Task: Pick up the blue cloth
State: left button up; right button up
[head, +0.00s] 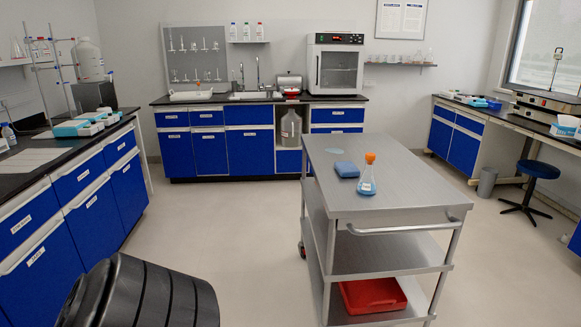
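A small folded blue cloth (347,169) lies on the top shelf of a grey metal cart (420,182), near its left edge. A conical flask (367,184) with an orange stopper and some blue in its base stands just in front of the cloth, to its right. Neither of my grippers shows in the head view, so I cannot see their state.
A red tray (372,296) sits on the cart's lower shelf. Blue-fronted benches stand left (92,228), back (250,152) and right (455,142). A blue stool (538,170) is at right. Open floor (235,225) lies left of the cart.

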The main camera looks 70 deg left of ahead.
aim_at(344, 169)
jog(key=u, duration=1.85)
